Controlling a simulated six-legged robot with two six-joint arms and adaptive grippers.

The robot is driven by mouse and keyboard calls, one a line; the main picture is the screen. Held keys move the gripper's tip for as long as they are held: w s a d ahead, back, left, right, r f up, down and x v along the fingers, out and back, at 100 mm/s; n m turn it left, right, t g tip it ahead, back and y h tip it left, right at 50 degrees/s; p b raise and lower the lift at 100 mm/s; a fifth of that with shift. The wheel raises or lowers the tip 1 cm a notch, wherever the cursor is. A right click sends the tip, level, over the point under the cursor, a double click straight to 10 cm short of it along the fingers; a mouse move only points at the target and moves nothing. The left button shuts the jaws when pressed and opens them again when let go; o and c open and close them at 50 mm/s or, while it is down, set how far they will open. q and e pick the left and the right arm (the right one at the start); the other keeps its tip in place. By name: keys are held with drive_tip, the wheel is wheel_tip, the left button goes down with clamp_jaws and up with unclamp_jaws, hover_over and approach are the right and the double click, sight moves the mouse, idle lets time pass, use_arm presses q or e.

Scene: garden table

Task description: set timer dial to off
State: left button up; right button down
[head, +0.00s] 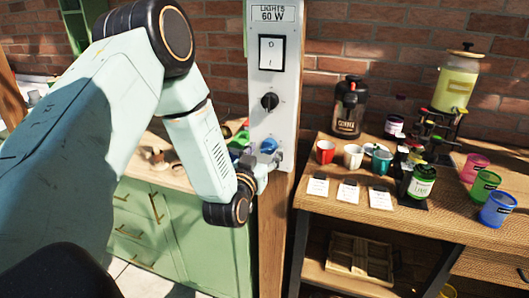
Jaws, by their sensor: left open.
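A white control panel (285,115) is fixed to a wooden post. It carries a "LIGHTS 60 W" label, a rocker switch (271,53) marked 0 and 1, a black dial (269,101) and, lower down, a blue knob (268,145). The lettering around the dials is too small to read, so I cannot tell which is the timer dial or its setting. My left gripper (265,161) is open at the panel's lower end, close to the blue knob. I cannot tell whether it touches the knob. The black dial is clear above it. My right gripper is not in view.
Right of the post, a wooden table (458,217) holds several cups, cards, a black coffee flask (349,108) and a yellow drink dispenser (458,85). A green cabinet (138,215) stands behind my left arm. A brick wall is behind the panel.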

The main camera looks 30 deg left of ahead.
use_arm(q)
drive_tip(key=shift+s+d+r, duration=0.1)
drive_tip(key=shift+d+r, duration=0.05)
drive_tip(key=shift+w+d, duration=0.2)
drive_tip(key=shift+d, duration=0.05)
drive_tip(key=shift+c, duration=0.7)
drive_tip(key=shift+w, duration=0.1)
drive_tip(key=shift+c, duration=0.7)
drive_tip(key=shift+a, duration=0.3)
drive_tip(key=c, duration=0.3)
drive_tip(key=shift+d, duration=0.2)
drive_tip(key=c, duration=0.5)
drive_tip(key=shift+a, duration=0.15)
drive_tip(key=shift+c, duration=0.5)
